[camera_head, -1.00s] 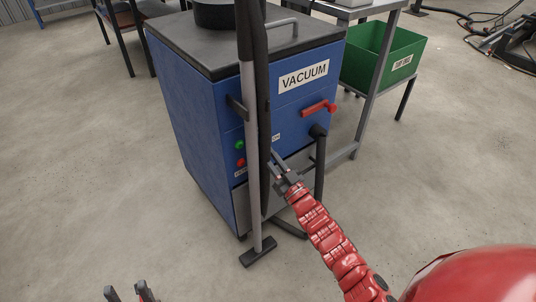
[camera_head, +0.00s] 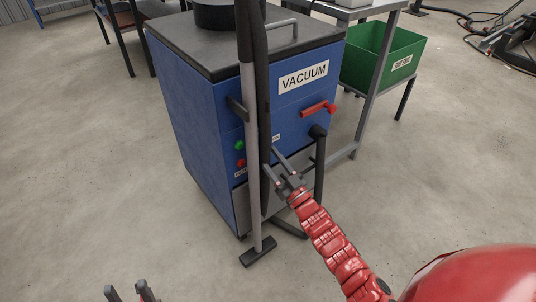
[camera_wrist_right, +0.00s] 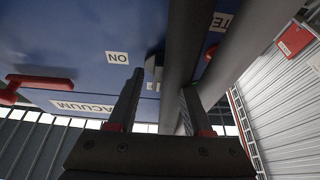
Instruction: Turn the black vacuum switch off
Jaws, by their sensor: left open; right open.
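The blue vacuum cabinet (camera_head: 190,120) stands in the middle of the head view with a "VACUUM" sign. The ON label (camera_wrist_right: 118,58) shows in the right wrist view, which looks upside down. A dark part beside it (camera_wrist_right: 153,66), probably the black switch, is partly covered by the upright wand (camera_head: 251,140); its position is unclear. In the head view the switch is not clearly seen. My right gripper (camera_head: 277,160) is open and empty, in front of the lower panel close to the wand. My left gripper (camera_head: 130,292) is open and empty at the bottom left edge.
A red handle (camera_head: 315,110) and a black hose (camera_head: 319,160) are on the panel right of the wand. Green (camera_head: 239,146) and red (camera_head: 241,162) buttons sit left of it. A green bin (camera_head: 380,55) stands behind right. The floor at left is clear.

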